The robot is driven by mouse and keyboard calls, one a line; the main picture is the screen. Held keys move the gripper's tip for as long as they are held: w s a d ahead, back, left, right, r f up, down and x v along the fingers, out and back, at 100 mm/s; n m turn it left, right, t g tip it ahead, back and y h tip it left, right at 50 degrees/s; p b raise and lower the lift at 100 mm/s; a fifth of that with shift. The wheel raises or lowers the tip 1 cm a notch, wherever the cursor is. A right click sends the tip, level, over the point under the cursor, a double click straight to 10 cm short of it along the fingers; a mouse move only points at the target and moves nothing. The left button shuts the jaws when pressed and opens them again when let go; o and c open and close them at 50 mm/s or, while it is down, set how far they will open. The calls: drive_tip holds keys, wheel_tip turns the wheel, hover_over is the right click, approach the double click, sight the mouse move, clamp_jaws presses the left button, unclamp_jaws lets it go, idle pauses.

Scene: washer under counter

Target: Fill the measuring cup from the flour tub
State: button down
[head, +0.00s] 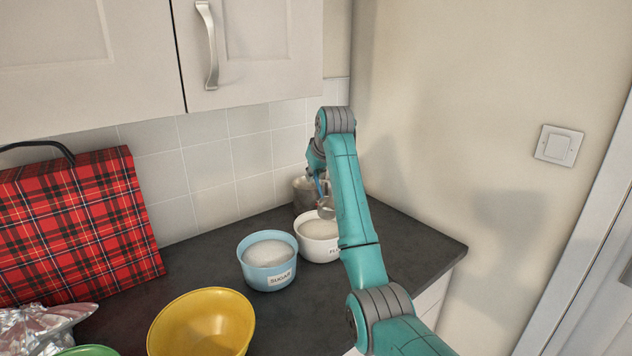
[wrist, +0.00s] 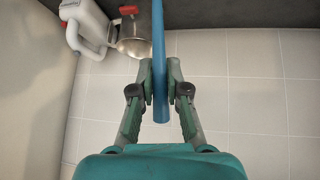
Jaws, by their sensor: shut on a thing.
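The flour tub (head: 318,249) is a white bowl of white powder on the counter; my arm hides part of its right side and label. My gripper (wrist: 160,83) is shut on the blue handle (wrist: 160,60) of the measuring cup, with one finger on each side. In the head view, my gripper (head: 318,178) is behind and above the tub. A small grey cup (head: 326,208), apparently the measuring cup, shows low over the tub's back rim. Whether it touches the powder, and what it contains, I cannot tell.
A blue sugar tub (head: 267,276) stands just left of the flour. A metal pot (head: 301,192) is behind; a white jug (wrist: 88,28) shows in the wrist view. A yellow bowl (head: 202,325) and a tartan bag (head: 75,225) are further left. Cupboards (head: 250,50) hang above.

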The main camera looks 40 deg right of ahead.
drive_tip(key=shift+d+f, duration=0.1)
drive_tip(key=shift+f, duration=0.75)
wheel_tip(320, 180, down, 8)
drive_tip(key=shift+f, duration=0.15)
idle(0.4)
idle(1.0)
